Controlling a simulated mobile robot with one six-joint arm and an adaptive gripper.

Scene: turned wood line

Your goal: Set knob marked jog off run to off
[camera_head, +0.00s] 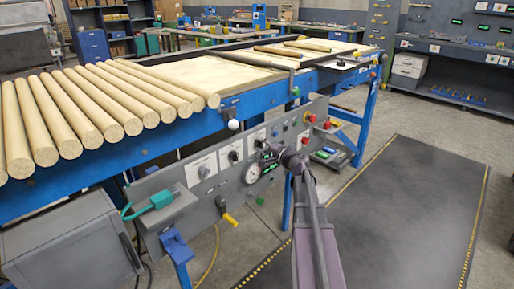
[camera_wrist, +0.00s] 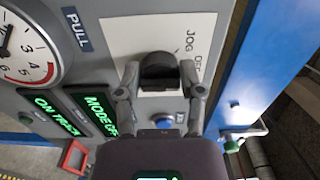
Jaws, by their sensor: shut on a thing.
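The black knob (camera_wrist: 158,66) sits on a white plate (camera_wrist: 120,32) with printed words, of which JOG and OFF can be read sideways. My gripper (camera_wrist: 159,74) is shut on the knob, with one finger on each side of it. The knob's pointer direction is not clear. A green display (camera_wrist: 100,112) beside it reads MODE OFF. In the head view my gripper (camera_head: 273,152) is at the control panel on the front of the blue line, and it hides the knob there.
A round dial gauge (camera_wrist: 25,48) and an ON TRACK display (camera_wrist: 56,113) are left of the knob. Red buttons (camera_head: 312,118) lie to the right on the panel. Turned wooden rods (camera_head: 100,100) lie on the line above. The dark floor mat (camera_head: 420,200) is clear.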

